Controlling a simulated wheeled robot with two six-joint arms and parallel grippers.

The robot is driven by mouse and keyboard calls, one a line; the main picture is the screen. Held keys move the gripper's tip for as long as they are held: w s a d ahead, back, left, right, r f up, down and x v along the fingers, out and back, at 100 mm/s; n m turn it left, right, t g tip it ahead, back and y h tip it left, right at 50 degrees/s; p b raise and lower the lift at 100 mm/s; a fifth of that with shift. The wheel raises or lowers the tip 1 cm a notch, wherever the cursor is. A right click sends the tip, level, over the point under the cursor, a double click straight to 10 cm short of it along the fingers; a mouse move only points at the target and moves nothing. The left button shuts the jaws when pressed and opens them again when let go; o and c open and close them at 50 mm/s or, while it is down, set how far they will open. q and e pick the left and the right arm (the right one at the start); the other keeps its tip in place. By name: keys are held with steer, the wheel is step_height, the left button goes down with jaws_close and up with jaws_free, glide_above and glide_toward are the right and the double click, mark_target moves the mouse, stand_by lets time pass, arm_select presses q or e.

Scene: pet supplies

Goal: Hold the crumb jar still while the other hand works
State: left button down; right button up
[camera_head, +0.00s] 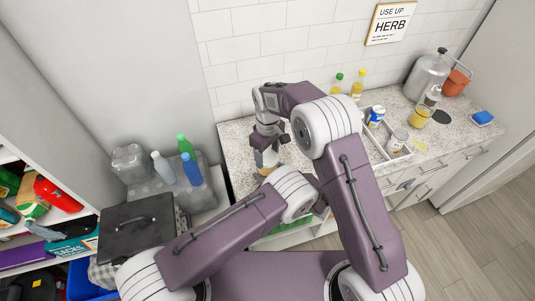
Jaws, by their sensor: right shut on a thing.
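My right gripper (267,145) points down over the left part of the speckled counter (237,150). It is shut on the clear jar (266,160), which has tan contents low down and looks like the crumb jar. The jar seems upright; its lower part is hidden behind my left arm, so I cannot tell whether it rests on the counter. My left arm comes in from the lower left and bends in front of the counter edge. My left gripper does not show.
A white tray (407,151) with a blue-and-white can (376,116) and a glass jar (397,140) is right of my right arm. Two bottles stand at the wall. A jar with yellow contents (419,116) and a metal canister (428,78) stand farther right.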

steer(key=m, duration=0.6)
steer(key=shift+m, duration=0.3)
steer(key=m, duration=0.7)
steer(key=o, duration=1.6)
steer(key=shift+o, duration=0.2)
step_height(320, 180, up, 12)
